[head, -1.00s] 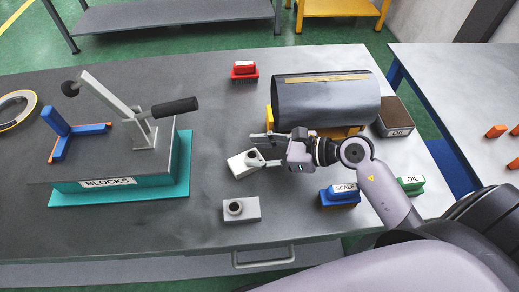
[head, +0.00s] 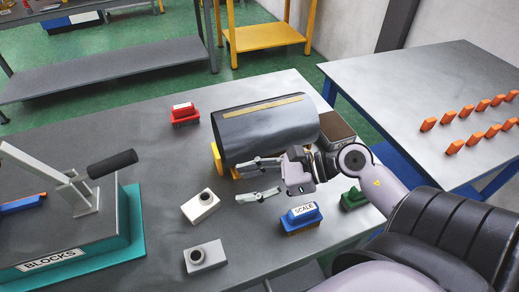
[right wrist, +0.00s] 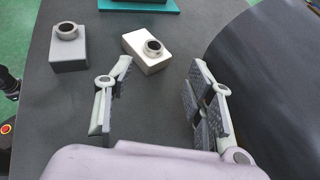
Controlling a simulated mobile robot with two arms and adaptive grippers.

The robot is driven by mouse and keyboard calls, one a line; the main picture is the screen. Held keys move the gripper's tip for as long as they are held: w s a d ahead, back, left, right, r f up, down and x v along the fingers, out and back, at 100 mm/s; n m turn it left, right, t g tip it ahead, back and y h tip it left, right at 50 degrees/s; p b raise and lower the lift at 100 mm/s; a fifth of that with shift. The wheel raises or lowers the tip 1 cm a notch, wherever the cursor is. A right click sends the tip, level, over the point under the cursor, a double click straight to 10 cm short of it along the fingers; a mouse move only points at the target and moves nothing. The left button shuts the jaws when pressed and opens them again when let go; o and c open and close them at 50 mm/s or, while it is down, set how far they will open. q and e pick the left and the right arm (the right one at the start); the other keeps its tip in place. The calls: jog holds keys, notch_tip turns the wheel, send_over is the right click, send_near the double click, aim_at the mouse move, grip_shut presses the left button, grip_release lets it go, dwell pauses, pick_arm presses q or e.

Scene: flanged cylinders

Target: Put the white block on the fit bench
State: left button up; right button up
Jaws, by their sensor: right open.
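The white block (head: 200,207), with a round collar on top, lies on the dark grey table left of my right gripper (head: 240,181). My right gripper is open, its fingers apart with nothing between them. In the right wrist view the white block (right wrist: 147,58) lies ahead of the open fingertips (right wrist: 160,64), apart from them. A similar grey block (head: 206,257) sits nearer the front edge; it also shows in the right wrist view (right wrist: 69,52). No label reads as fit bench; a light grey bench (head: 400,85) stands at the right. My left gripper is out of view.
A large dark cylinder (head: 265,135) on a yellow cradle lies close behind my right gripper. A blue SCALE block (head: 301,218), a green block (head: 353,199) and a red block (head: 185,114) stand around. The BLOCKS stand (head: 75,245) is at left. Several orange pieces (head: 455,146) sit on the right bench.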

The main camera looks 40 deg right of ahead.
jog(key=shift+v, duration=1.3)
